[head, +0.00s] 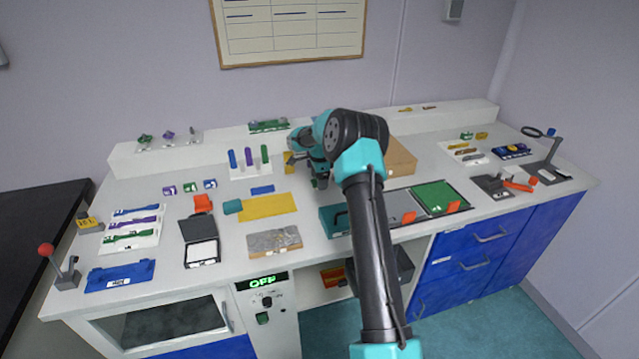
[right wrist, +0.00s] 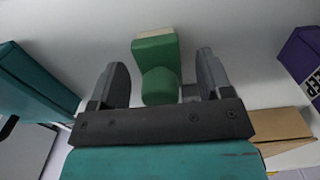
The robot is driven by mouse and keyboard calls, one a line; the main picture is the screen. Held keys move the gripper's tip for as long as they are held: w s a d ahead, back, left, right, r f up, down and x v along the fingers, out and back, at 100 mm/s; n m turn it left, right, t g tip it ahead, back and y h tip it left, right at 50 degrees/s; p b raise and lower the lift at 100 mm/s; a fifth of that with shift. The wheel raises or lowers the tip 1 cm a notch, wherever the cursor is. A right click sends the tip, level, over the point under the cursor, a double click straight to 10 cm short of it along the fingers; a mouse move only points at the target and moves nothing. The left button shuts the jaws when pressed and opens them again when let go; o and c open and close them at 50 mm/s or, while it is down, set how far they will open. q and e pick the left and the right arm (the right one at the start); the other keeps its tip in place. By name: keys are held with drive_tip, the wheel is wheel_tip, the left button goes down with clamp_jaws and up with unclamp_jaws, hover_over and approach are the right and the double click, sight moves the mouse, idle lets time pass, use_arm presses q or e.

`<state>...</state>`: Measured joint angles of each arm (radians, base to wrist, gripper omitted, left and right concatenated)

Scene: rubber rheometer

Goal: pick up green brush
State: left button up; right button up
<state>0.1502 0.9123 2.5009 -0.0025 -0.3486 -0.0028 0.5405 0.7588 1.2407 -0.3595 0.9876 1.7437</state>
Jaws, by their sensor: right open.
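The green brush (right wrist: 158,70) shows in the right wrist view, a green handle with a pale strip at its far end. My right gripper (right wrist: 160,64) is open, with one dark finger on each side of the brush. Gaps show between the brush and both fingers, and the near end of the handle lies close to the gripper's palm. In the head view my right gripper (head: 316,181) is low over the bench behind the teal box, and my arm and wrist hide most of the brush there. My left gripper is not in view.
A teal box (head: 333,221) stands in front of my right gripper, and a cardboard box (head: 402,158) is to its right. A rack with coloured pegs (head: 250,170) stands to the left. A yellow mat (head: 267,206) lies front left. A purple labelled block (right wrist: 303,62) shows in the wrist view.

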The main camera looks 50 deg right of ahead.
drive_tip(key=shift+c, duration=0.3)
drive_tip(key=c, duration=1)
drive_tip(key=shift+r, duration=0.15)
wheel_tip(320, 180, up, 10)
drive_tip(key=shift+f, duration=0.1)
drive_tip(key=o, duration=0.4)
drive_tip(key=shift+c, duration=1.3)
drive_tip(key=shift+a, duration=0.15)
